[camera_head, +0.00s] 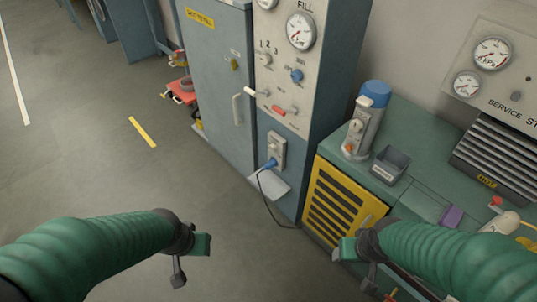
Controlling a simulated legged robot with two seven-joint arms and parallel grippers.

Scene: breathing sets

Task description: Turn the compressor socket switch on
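The compressor socket (276,150) is a grey wall box low on the blue-grey cabinet front, below the FILL panel. A blue plug (269,164) sits in its lower part, with a dark cable hanging from it to the floor. The switch on the socket is too small for me to tell its position. My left gripper (196,252) is in front of and below the socket, to its left, and apart from it. My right gripper (352,256) is lower right of the socket, in front of the yellow grille. I cannot tell whether either gripper is open; nothing shows held.
The FILL panel (284,55) has gauges, knobs and a red lever. A small sloped plate (268,186) juts below the socket.

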